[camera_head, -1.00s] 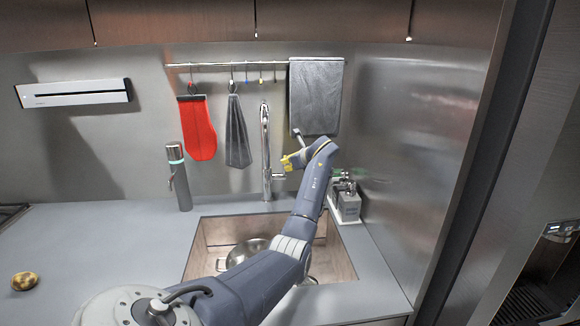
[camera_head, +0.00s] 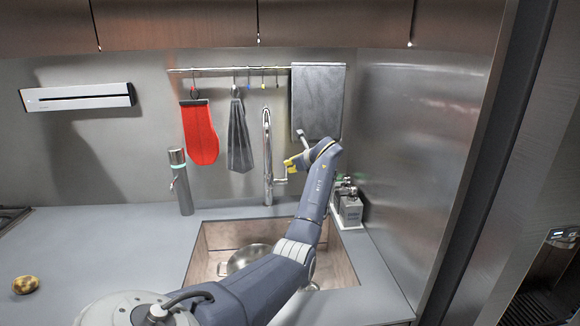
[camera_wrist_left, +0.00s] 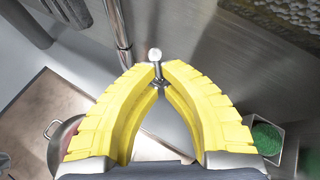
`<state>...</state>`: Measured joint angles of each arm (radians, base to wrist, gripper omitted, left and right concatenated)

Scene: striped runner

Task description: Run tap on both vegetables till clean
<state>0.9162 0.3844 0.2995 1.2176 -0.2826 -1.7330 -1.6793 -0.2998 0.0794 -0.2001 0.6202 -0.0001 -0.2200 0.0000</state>
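A brown potato-like vegetable (camera_head: 25,284) lies on the counter at the far left. A metal pot (camera_head: 236,262) stands in the sink, partly hidden by my left arm. In the left wrist view the pot (camera_wrist_left: 52,128) shows something reddish inside, mostly behind a finger; I cannot tell what it is. The chrome tap (camera_head: 267,150) rises behind the sink; no water stream is visible. My left gripper (camera_head: 287,165) is at its side handle. In the left wrist view the yellow fingertips (camera_wrist_left: 158,68) close around the thin tap handle (camera_wrist_left: 155,54). My right gripper is out of view.
The sink (camera_head: 202,250) is set into the grey counter (camera_head: 110,245). A soap dispenser caddy (camera_head: 349,207) stands right of the tap. A grey-green cylinder (camera_head: 181,182) stands left. Red (camera_head: 199,132) and grey cloths hang from a rail. The left counter is mostly clear.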

